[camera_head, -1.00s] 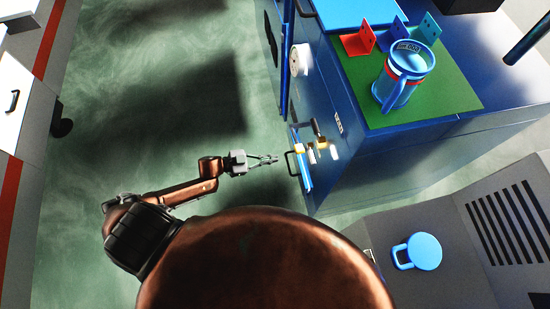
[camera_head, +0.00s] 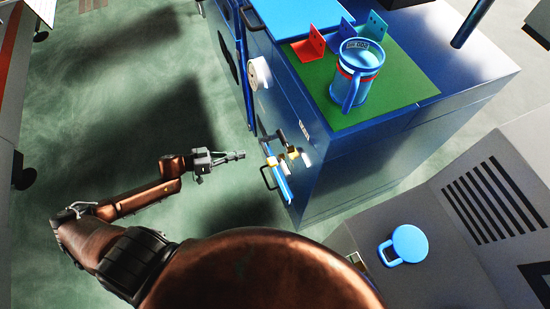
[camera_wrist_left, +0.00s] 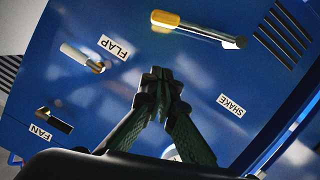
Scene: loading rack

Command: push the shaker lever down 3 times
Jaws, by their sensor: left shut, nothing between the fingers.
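A long metal lever (camera_wrist_left: 205,33) with a yellow end shows at the top of the left wrist view, on the blue panel. The SHAKE label (camera_wrist_left: 231,106) is below it, and it is the likely shaker lever. In the head view the yellow-tipped controls (camera_head: 293,153) stick out from the cabinet's side, too small to tell apart. My left gripper (camera_head: 241,155) is shut and empty, just left of these controls and apart from them. In the left wrist view its fingertips (camera_wrist_left: 160,74) meet below the yellow end. My right gripper is not in view.
The panel also holds a short lever (camera_wrist_left: 82,58) by the FLAP label and a FAN switch (camera_wrist_left: 55,120). A blue jug (camera_head: 357,75) stands on a green mat (camera_head: 400,88) on the blue cabinet (camera_head: 350,180). Open floor (camera_head: 130,90) lies left of the cabinet.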

